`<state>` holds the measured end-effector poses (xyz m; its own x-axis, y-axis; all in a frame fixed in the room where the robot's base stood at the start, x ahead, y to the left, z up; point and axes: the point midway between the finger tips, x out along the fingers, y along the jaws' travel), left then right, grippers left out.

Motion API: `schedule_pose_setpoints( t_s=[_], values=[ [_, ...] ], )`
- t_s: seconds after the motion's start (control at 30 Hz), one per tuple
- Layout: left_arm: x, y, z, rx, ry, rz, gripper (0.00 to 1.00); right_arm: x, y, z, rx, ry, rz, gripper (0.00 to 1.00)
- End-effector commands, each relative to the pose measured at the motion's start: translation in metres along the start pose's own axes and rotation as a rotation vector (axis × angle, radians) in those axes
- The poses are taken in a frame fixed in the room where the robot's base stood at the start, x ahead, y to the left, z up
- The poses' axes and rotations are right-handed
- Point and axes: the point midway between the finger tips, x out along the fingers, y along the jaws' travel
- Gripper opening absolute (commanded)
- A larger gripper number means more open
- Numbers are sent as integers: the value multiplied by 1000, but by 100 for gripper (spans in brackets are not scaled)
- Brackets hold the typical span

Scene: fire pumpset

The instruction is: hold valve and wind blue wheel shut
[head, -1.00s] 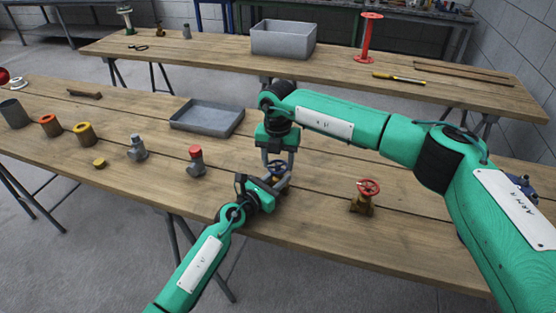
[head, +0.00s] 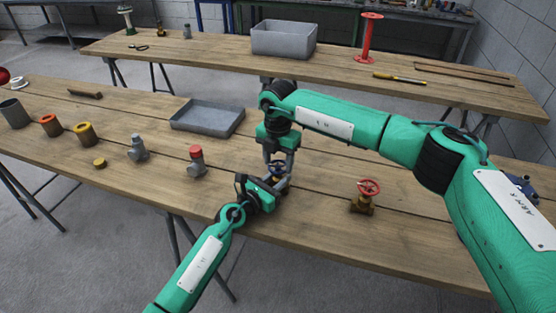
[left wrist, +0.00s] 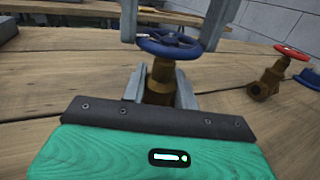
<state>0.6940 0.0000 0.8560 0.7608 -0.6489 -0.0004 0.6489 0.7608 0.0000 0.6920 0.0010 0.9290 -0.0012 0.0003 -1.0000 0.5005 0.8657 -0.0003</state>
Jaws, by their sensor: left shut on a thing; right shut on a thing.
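A brass valve (left wrist: 160,80) with a blue wheel (left wrist: 168,43) stands upright on the near table. In the head view the grippers mostly hide it, with a bit of the blue wheel (head: 277,167) showing. My left gripper (left wrist: 160,90) is shut on the brass body, low down, one finger on each side. It comes in from the front left in the head view (head: 280,184). My right gripper (head: 279,162) points down from above and is shut on the blue wheel. Its fingers straddle the rim in the left wrist view (left wrist: 170,38).
A red-wheeled brass valve (head: 364,196) stands to the right. A grey valve with a red cap (head: 196,161), another grey fitting (head: 138,148) and a shallow grey tray (head: 208,118) are to the left. A blue part (head: 522,187) lies beyond my right arm.

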Motion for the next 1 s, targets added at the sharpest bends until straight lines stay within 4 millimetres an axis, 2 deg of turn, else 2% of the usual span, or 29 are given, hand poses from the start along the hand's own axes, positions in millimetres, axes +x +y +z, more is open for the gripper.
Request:
schedule_pose_setpoints(
  t_s=[0.07,0.1,0.2,0.57,0.67,1.0],
  values=[
    [0,-1,-1,-1,2,-3,0,-1,0,2,3,-4,1,30],
    [0,-1,-1,-1,2,-3,0,-1,0,2,3,-4,1,57],
    [0,-1,-1,-1,2,-2,0,-1,0,2,2,-3,1,75],
    [0,-1,-1,-2,1,-1,0,-6,0,1,0,-2,1,75],
    [0,-1,-1,-2,1,-1,0,-18,0,1,-1,-2,2,75],
    [0,0,-1,-1,1,-1,0,-89,0,2,1,-4,2,75]
  ],
)
